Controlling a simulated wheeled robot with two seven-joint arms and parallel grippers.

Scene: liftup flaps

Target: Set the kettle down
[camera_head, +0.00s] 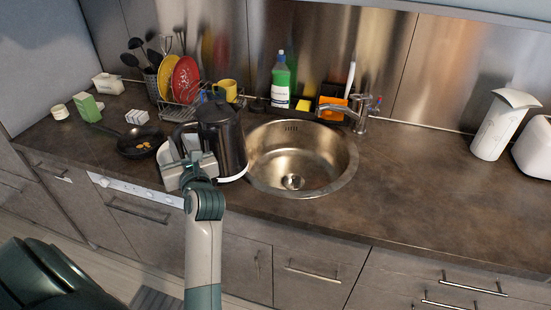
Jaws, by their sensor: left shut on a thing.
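A dark kettle (229,138) stands upright at the left rim of the round sink, with a white band at its bottom. My left gripper (185,160) is at the kettle's left side, by its dark handle, and is shut on the kettle. The gripper hides part of the handle and the kettle's lower left side. I cannot tell whether the kettle's bottom touches the counter (430,200). My right gripper does not show.
The metal sink (322,172) lies right of the kettle, with a faucet (362,112) behind it. A pan (138,143) and a dish rack (180,110) with plates are to the left. A green bottle (281,82) stands behind.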

